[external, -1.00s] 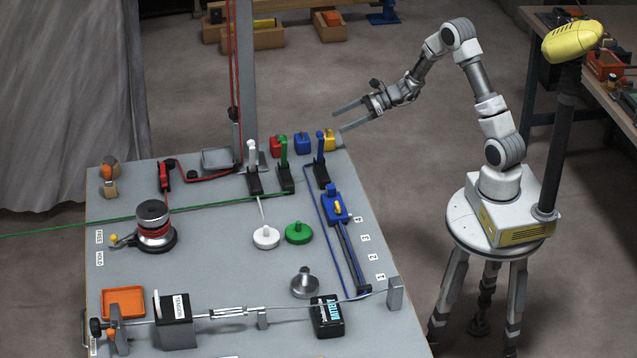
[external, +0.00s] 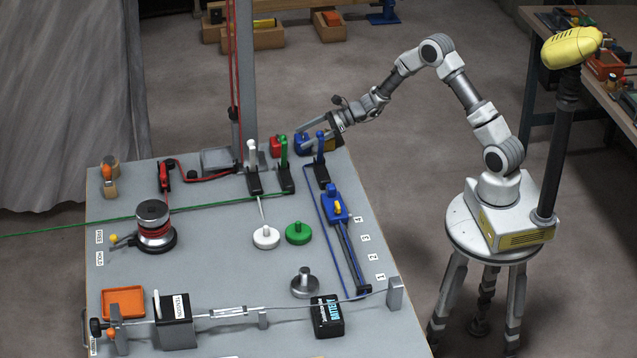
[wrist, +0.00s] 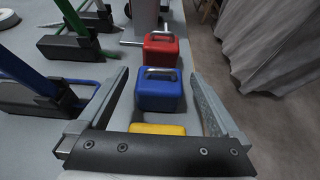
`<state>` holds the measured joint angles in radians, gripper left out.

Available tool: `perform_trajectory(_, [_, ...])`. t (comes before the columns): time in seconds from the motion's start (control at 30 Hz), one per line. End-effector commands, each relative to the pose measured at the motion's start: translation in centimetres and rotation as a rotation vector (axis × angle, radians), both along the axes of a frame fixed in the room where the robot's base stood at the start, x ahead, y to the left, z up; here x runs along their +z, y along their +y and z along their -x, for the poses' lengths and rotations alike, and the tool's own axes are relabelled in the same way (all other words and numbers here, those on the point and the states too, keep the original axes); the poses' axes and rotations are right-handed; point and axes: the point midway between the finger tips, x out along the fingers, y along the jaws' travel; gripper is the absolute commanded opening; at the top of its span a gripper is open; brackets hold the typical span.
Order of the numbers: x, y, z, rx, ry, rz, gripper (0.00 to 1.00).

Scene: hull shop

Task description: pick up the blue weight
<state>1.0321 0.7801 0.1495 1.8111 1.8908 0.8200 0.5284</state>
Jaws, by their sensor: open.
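The blue weight (wrist: 159,98) is a squat block with a dark handle on top, standing at the bench's far edge. In the external view the blue weight (external: 301,138) is partly covered by my fingers. My gripper (wrist: 159,74) is open and empty, its fingers spread to the left and right of the blue weight in the wrist view. In the external view my gripper (external: 301,140) reaches in from the right over the yellow weight's place. I cannot tell how far the fingers are above the block or whether they touch it.
A red weight (wrist: 161,52) stands just beyond the blue one. A yellow weight (wrist: 158,129) lies on the near side, mostly hidden by my gripper. Upright blue (external: 320,147) and green (external: 284,153) levers stand close by on the bench (external: 215,250).

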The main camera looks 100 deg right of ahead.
Motion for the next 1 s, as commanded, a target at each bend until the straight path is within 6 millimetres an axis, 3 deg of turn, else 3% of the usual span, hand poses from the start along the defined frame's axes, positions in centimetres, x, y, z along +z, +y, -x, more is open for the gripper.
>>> perform_trajectory(0.17, [0.04, -0.02, 0.01, 0.000, 0.000, 0.000, 0.98])
perform_trajectory(0.7, [0.05, -0.05, 0.05, -0.001, 0.000, 0.000, 0.01])
perform_trajectory(1.0, [0.25, -0.08, 0.00, 0.000, -0.004, 0.002, 0.00])
